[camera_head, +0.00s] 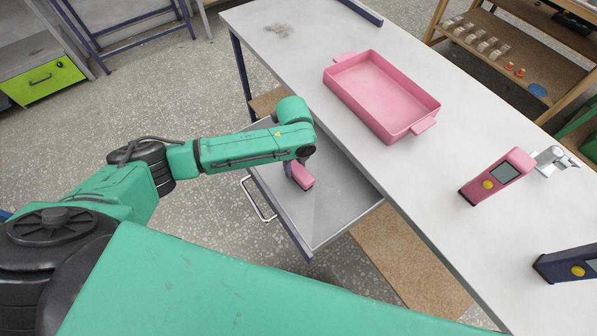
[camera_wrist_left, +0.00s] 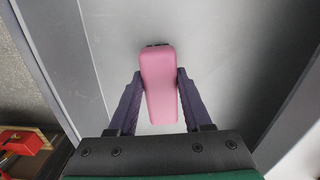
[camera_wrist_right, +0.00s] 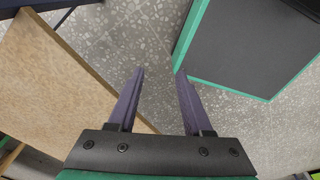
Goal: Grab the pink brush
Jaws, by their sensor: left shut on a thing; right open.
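The pink brush (camera_head: 300,177) is in the open grey drawer (camera_head: 335,212) under the white table. In the left wrist view the brush (camera_wrist_left: 158,82) is a long pink block with a dark edge at its far end. My left gripper (camera_wrist_left: 160,76) is shut on its sides, one finger on each side. In the head view my left gripper (camera_head: 290,166) is mostly hidden behind its own wrist. I cannot tell whether the brush touches the drawer floor. My right gripper (camera_wrist_right: 159,73) is open and empty, over the speckled floor in the right wrist view.
A pink tray (camera_head: 385,95) stands on the white table (camera_head: 290,50). A pink handheld device (camera_head: 497,177) and a dark blue one (camera_head: 568,264) stand toward the right. The drawer walls surround my left gripper. A wooden board (camera_wrist_right: 50,85) lies left of my right gripper.

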